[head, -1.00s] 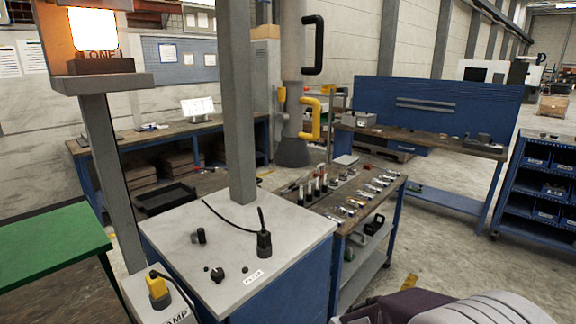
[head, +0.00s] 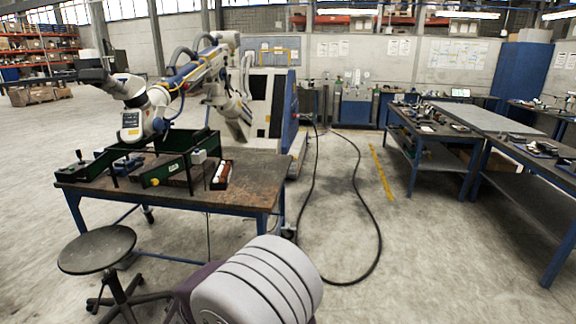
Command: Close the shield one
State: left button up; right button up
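I cannot make out anything marked as shield one. A white and blue jointed arm with a dark eyepiece-like head, the microscope arm (head: 188,76), reaches over a workbench (head: 236,190) on the left. Under it on the bench stand upright dark green panels (head: 172,172); I cannot tell whether one of them is a shield. A small box with a black lever (head: 80,162) sits at the bench's left end. Neither of my grippers is in view.
A round stool (head: 97,249) stands in front of the bench. A black cable (head: 372,215) loops across the floor to its right. More work tables (head: 430,130) stand at the right. The floor between is otherwise open. A grey ribbed part at the bottom may be mine.

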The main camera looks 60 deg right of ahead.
aim_at(152, 176)
jog(key=z, duration=1)
